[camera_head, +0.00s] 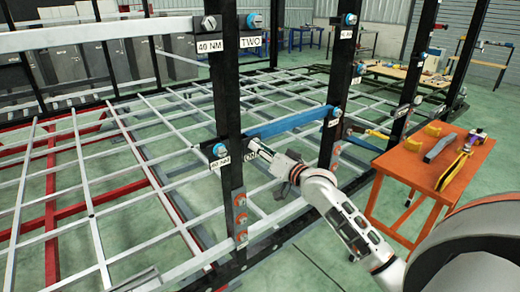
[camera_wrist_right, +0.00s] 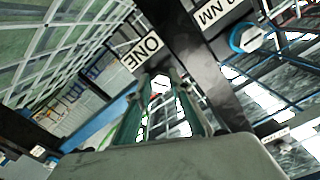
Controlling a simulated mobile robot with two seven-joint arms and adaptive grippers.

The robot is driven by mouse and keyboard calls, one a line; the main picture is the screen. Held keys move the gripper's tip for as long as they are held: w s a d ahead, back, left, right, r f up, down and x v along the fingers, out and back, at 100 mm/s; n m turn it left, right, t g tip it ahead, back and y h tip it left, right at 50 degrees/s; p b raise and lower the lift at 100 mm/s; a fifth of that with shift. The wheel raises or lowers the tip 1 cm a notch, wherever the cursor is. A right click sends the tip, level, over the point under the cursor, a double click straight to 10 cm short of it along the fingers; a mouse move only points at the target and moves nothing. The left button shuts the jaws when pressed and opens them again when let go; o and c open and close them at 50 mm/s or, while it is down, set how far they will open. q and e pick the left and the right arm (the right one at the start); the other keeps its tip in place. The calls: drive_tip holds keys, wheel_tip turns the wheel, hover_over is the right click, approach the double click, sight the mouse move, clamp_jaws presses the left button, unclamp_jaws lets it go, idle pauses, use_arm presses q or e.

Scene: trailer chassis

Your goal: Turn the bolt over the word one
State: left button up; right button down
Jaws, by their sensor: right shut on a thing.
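The black post (camera_head: 226,100) stands upright left of centre in the head view. My right gripper (camera_head: 258,150) reaches it from the right, at the bolt beside the ONE label, and largely hides both there. In the right wrist view the light hexagonal bolt head (camera_wrist_right: 160,84) sits between the fingertips of my right gripper (camera_wrist_right: 160,92), with the ONE label (camera_wrist_right: 140,50) close to it. The gripper is shut on this bolt. How far the bolt is turned cannot be told. My left gripper is not in view.
A blue bar (camera_head: 288,122) runs behind my gripper. An orange table (camera_head: 405,165) with tools stands to the right.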

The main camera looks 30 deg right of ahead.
drive_tip(key=shift+f+m, duration=0.15)
drive_tip(key=shift+m, duration=0.15)
drive_tip(key=c, duration=2.1)
unclamp_jaws()
drive_tip(key=o, duration=0.3)
drive_tip(key=shift+s, duration=0.1)
drive_tip(key=s, duration=0.8)
drive_tip(key=s+d, duration=0.1)
drive_tip(key=s, duration=0.3)
